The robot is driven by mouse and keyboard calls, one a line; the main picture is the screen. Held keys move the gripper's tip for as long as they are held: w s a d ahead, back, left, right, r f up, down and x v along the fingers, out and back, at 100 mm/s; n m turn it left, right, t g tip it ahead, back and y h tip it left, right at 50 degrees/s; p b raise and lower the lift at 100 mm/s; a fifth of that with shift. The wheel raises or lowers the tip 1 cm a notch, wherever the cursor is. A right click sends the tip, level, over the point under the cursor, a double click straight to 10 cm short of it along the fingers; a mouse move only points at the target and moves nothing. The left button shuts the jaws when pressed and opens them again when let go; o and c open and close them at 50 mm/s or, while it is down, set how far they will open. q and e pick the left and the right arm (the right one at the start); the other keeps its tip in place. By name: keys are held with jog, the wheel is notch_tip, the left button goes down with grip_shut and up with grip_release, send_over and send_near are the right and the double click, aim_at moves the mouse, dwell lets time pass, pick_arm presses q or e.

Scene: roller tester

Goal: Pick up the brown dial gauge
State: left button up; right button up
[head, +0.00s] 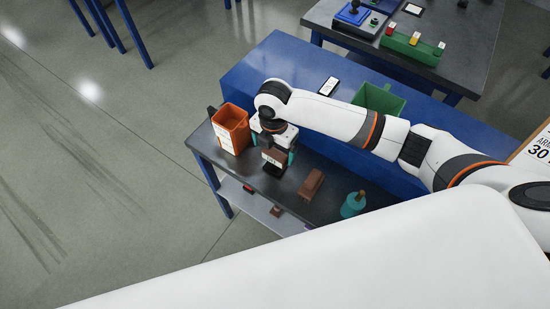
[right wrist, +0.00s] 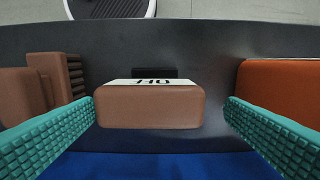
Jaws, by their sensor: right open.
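A brown block-shaped item with a white, dark-lettered face, which I take for the brown dial gauge (head: 272,158), stands on the dark bench top. It also shows in the middle of the right wrist view (right wrist: 150,107). My right gripper (head: 274,149) is open above it, with one teal finger on each side. In the right wrist view there is a clear gap between the right finger and the item; the left finger's tip is close to its left edge, and I cannot tell whether they touch. My left gripper is not in view.
Another brown block (head: 312,183) lies right of the gauge, with a teal bottle (head: 353,204) further right. An orange bin (head: 231,128) stands close on the left. A blue surface (head: 245,76) and a green bin (head: 380,99) are behind. Smaller items lie on the lower shelf.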

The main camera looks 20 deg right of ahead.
jog(key=f, duration=0.2)
jog(key=s+f+p, duration=0.1)
jog(key=f, duration=0.1)
jog(key=shift+f, duration=0.45)
jog(key=shift+w+f, duration=0.1)
jog(key=shift+c, duration=0.2)
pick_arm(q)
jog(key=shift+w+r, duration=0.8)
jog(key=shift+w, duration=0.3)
pick_arm(e)
jog(key=c, duration=1.2)
